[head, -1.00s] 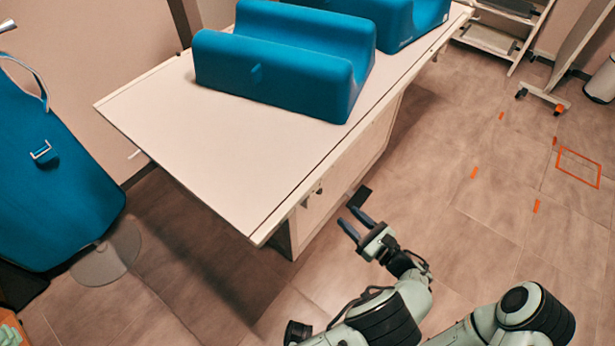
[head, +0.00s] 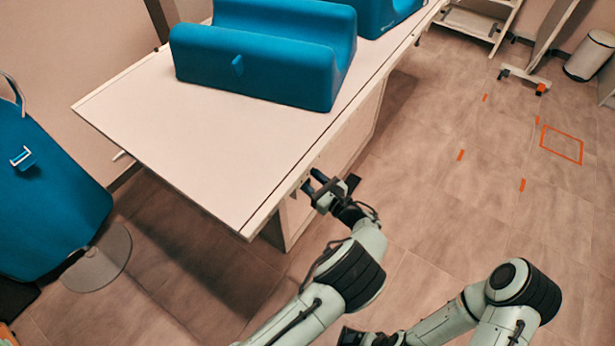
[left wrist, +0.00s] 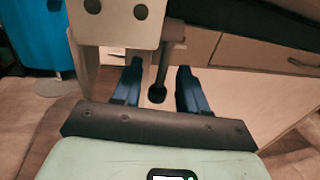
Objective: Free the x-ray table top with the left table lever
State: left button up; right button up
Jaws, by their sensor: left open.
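The x-ray table top (head: 190,125) is a long pale slab with a metal rail along its near side. The left table lever (left wrist: 160,75) is a dark rod with a rounded end, hanging below the table edge beside a pale bracket (left wrist: 118,22) in the left wrist view. My left gripper (head: 313,182) is at the table's near side, below the rail. Its two blue fingers (left wrist: 157,88) are open, one on each side of the lever, with gaps visible. In the head view the gripper hides the lever. My right arm shows at lower right; its gripper is not clearly seen.
Blue padded supports (head: 262,65) stand on the table top. A blue apron (head: 45,200) hangs on a round-based stand (head: 97,262) at left. Drawers (left wrist: 262,52) sit under the table.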

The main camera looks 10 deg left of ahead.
pick_arm(q)
jog(key=shift+w+a, duration=0.1)
jog(key=shift+a, duration=0.05)
grip_shut()
pick_arm(e)
jog(key=shift+r, duration=0.1)
